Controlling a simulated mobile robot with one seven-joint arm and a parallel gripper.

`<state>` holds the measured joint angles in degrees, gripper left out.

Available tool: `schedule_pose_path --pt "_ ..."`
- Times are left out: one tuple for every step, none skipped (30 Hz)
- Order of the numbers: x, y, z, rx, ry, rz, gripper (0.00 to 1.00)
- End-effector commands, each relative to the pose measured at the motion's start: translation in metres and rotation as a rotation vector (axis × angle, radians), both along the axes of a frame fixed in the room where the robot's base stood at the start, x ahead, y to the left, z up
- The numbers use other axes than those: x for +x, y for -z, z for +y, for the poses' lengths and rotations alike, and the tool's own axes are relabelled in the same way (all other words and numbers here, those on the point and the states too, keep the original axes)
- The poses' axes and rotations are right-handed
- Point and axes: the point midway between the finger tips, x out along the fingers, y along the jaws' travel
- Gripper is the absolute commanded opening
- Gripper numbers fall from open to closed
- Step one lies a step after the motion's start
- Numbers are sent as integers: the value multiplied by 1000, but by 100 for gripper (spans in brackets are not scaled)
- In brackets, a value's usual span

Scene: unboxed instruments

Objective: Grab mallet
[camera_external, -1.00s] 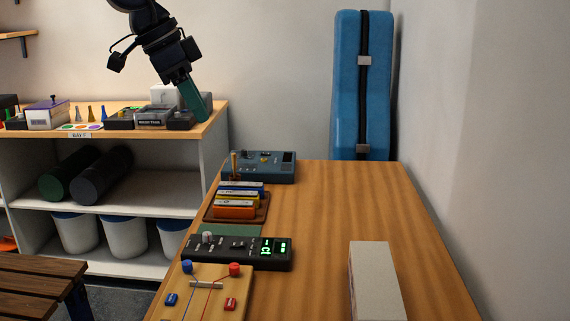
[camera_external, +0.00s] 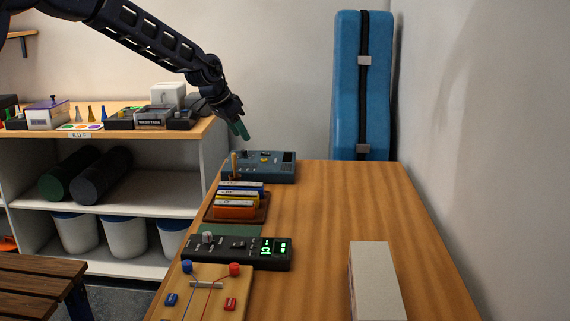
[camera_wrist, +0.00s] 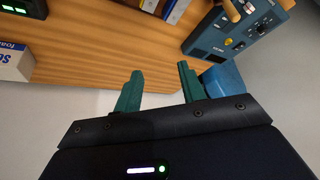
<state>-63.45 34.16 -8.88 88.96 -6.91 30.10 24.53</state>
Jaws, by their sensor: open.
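A thin upright wooden stick (camera_external: 233,165), which looks like the mallet's handle, stands by the left end of the blue-grey device at the table's far end. Its head cannot be made out. In the wrist view a wooden rod end (camera_wrist: 231,10) shows at the top edge beside the same device, partly cut off. My gripper (camera_external: 241,130) is above and a little behind the device, pointing down. In the wrist view its green fingers (camera_wrist: 160,70) are apart with nothing between them, and the wooden rod is up and right of them.
The blue-grey device (camera_external: 270,168), a tray of coloured bars (camera_external: 236,200) and a black box with green digits (camera_external: 240,253) line the left side of the table. A pale box (camera_external: 375,280) lies at front right. The table's middle (camera_external: 340,210) is clear. A blue case (camera_external: 348,90) stands behind.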

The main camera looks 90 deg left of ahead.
Motion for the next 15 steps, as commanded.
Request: schedule_pose_path --pt "-14 18 24 -3 -25 -3 40" --pt "-22 27 37 -4 -36 -5 40" --pt "-31 37 52 -2 -51 -9 40" --pt "-39 44 63 0 -62 -12 40" --pt "-45 52 73 0 -71 -14 40" --pt "-53 60 84 0 -83 -16 40" --pt "-59 66 92 1 -90 -18 40" --pt "-63 70 98 2 -97 -20 40" --pt "-70 77 106 3 -104 -22 40" --pt "-73 80 110 4 -109 -23 40" --pt "-76 82 113 5 -112 -24 40" --pt "-78 85 117 6 -117 -25 40" --pt "-80 87 119 6 -119 -26 40" --pt "-81 89 121 6 -120 -26 40" --pt "-81 91 122 6 -121 -26 40"
